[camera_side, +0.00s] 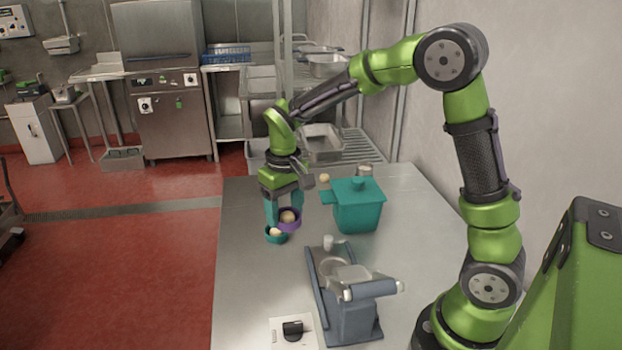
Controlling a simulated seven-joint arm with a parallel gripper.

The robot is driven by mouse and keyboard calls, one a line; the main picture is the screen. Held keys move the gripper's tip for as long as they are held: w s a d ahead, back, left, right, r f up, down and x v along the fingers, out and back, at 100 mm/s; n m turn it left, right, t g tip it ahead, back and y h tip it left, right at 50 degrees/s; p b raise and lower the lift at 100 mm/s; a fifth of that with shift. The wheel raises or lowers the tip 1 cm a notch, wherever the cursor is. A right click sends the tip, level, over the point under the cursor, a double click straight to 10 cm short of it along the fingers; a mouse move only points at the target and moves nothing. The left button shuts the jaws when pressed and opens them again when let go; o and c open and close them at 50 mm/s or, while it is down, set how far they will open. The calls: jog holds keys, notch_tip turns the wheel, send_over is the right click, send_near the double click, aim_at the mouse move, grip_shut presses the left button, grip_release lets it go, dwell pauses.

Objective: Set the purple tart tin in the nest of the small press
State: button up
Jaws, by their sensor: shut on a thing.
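The purple tart tin (291,225) holds a pale ball of dough and is at the left side of the metal table. My gripper (281,213) points down with its teal fingers shut on the tin at its rim. I cannot tell whether the tin touches the table. The small press (357,312), grey-blue with a pale roller-like handle, stands nearer the camera to the right of the tin. Its nest is hard to make out among the clear and grey parts on top.
A teal tin (275,240) with a pale ball stands just in front of the purple one. A black knob on a white plate (279,335) lies at the front.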

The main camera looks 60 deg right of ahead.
jog(key=s+d+f, duration=0.2)
jog(key=s+d, duration=0.1)
jog(key=s, duration=0.7)
jog(key=shift+n, duration=0.3)
jog(key=shift+s+f, duration=0.2)
jog(key=shift+f, duration=3.15)
jog(key=shift+f, duration=0.7)
jog(key=o, duration=1.2)
jog(key=shift+r, duration=3.5)
